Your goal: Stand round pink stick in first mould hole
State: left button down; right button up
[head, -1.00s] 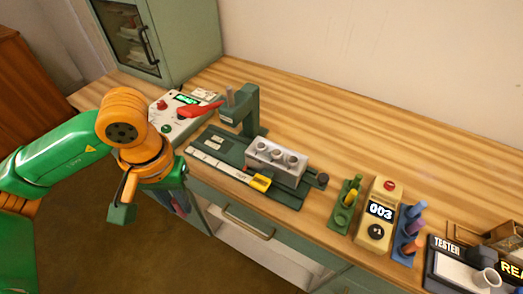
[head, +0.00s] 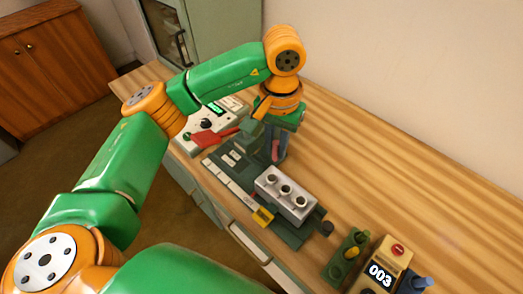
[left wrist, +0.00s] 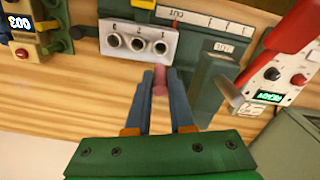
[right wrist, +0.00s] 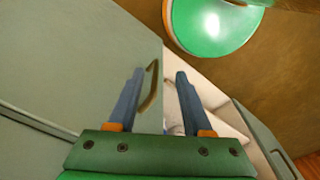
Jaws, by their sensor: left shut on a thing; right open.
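The grey mould block (head: 285,196) has three round holes in its top and sits on the green fixture on the table. It also shows in the left wrist view (left wrist: 138,54), its holes at the top middle. My left gripper (head: 275,152) is shut on the pink stick (head: 275,147), just behind the block's far-left end in the head view. In the left wrist view my left gripper (left wrist: 161,72) holds the stick (left wrist: 160,82) between its blue fingers, below the block's right end and apart from the holes. My right gripper (right wrist: 160,74) is open and empty, before the cabinet front.
A control box (head: 205,122) with a red lever (head: 212,138) stands left of the fixture. The dark green press post (left wrist: 212,80) stands close beside my left fingers. A green stick rack (head: 346,256) and a counter reading 003 (head: 378,272) stand right. The back table is clear.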

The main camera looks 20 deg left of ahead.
aim_at(272, 173)
pick_arm(q)
jog(key=shift+w+d+r, duration=0.1)
jog(key=shift+w+d, duration=0.05)
jog(key=shift+w, duration=0.05)
jog(key=shift+s+a+f+b, duration=0.25)
jog(key=shift+s+f+b, duration=0.1)
jog(key=shift+s+b, duration=0.15)
notch_tip(272, 173, down, 10)
jog(key=b, duration=0.8)
jog(key=shift+r, duration=0.3)
jog(key=c, duration=0.7)
grip_release()
jog(key=shift+a, duration=0.1)
